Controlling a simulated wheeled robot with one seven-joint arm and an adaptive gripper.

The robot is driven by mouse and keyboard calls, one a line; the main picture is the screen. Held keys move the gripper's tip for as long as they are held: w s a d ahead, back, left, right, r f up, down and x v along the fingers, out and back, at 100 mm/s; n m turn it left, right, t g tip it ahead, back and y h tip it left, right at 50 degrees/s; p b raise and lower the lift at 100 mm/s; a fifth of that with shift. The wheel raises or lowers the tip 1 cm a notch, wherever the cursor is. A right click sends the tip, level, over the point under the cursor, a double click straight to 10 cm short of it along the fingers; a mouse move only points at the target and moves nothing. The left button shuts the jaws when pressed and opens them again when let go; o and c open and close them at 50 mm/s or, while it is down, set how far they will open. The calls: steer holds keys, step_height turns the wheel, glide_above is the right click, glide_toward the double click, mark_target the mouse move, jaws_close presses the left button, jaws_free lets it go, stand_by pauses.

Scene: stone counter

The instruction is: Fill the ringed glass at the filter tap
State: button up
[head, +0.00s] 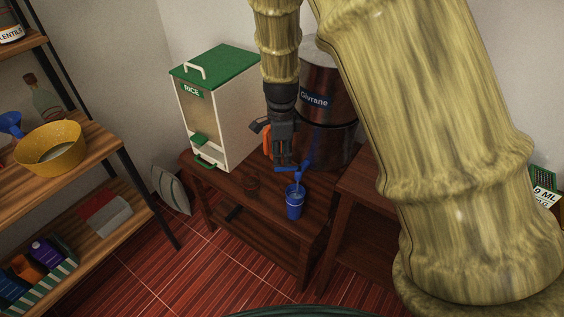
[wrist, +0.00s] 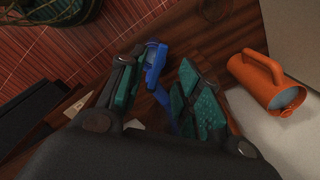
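A metal filter (head: 326,98) labelled "Givrane" stands at the back of the dark wooden bench. Its blue tap (head: 298,170) sticks out low at the front. A blue glass (head: 294,208) stands upright under the tap, with something pale inside; I cannot tell its level. My gripper (head: 284,163) points down beside the tap, just above and behind the glass. In the wrist view the teal-padded fingers (wrist: 155,90) are spread apart, with blue parts (wrist: 154,62) showing between and beyond them. I cannot tell whether they touch the tap.
A rice dispenser (head: 216,105) stands left of my gripper. Shelves (head: 85,148) hold a yellow bowl (head: 52,150) at left.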

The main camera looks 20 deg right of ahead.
mark_target(282, 168)
steer(key=shift+f+p, duration=0.35)
steer(key=shift+f, duration=2.05)
steer(key=shift+c, duration=0.2)
jaws_close()
